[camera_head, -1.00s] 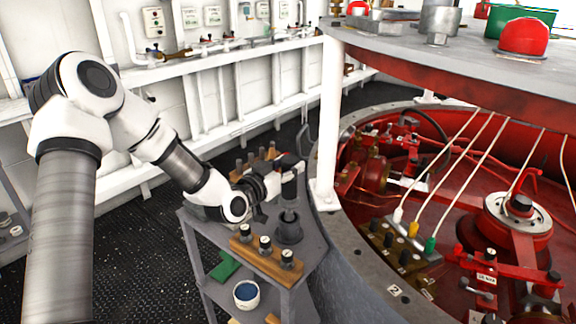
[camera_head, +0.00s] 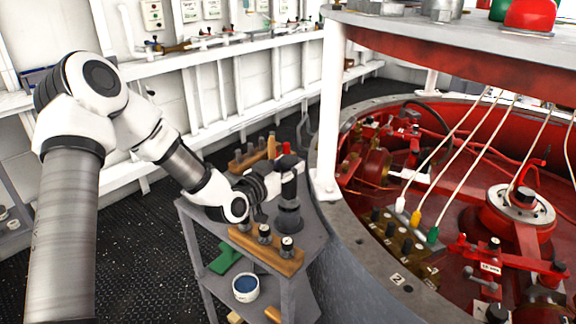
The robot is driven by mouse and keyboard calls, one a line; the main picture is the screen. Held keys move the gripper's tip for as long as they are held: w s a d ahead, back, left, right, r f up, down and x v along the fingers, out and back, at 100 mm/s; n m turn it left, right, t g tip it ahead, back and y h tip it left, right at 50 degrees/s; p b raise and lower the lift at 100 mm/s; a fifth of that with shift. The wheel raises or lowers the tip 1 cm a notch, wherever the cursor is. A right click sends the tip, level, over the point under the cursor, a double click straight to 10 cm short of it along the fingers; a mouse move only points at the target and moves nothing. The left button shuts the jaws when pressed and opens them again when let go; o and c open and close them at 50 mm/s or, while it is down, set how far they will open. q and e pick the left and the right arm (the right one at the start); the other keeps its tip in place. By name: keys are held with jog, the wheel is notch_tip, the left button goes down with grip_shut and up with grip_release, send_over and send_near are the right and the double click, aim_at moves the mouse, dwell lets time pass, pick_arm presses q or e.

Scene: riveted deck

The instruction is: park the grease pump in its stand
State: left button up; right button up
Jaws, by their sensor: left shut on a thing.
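My left gripper (camera_head: 262,191) is shut on the grease pump (camera_head: 289,184), a dark upright cylinder with pale and red parts near its top. The stand (camera_head: 289,220) is a dark round cup on the top shelf of a grey trolley. The pump is upright directly over the stand, and its lower end meets the cup's mouth. How deep it sits inside is hidden. The gripper's fingers are partly hidden by the pump and the wrist. My right gripper is not in view.
A wooden block (camera_head: 266,254) with several black-and-silver fittings lies in front of the stand. A rack of brown pegs (camera_head: 243,162) stands behind. The lower shelf holds a white tub (camera_head: 246,288) and a green item (camera_head: 224,258). The red machine's grey rim (camera_head: 372,262) is close on the right.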

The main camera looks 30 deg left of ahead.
pick_arm(q)
jog(key=shift+f+b, duration=0.5)
jog(key=shift+f, duration=0.25)
jog(key=o, duration=1.4)
jog(key=shift+c, duration=0.2)
jog(key=s, duration=0.7)
jog(key=shift+s+r, duration=0.25)
jog(key=shift+a, duration=0.1)
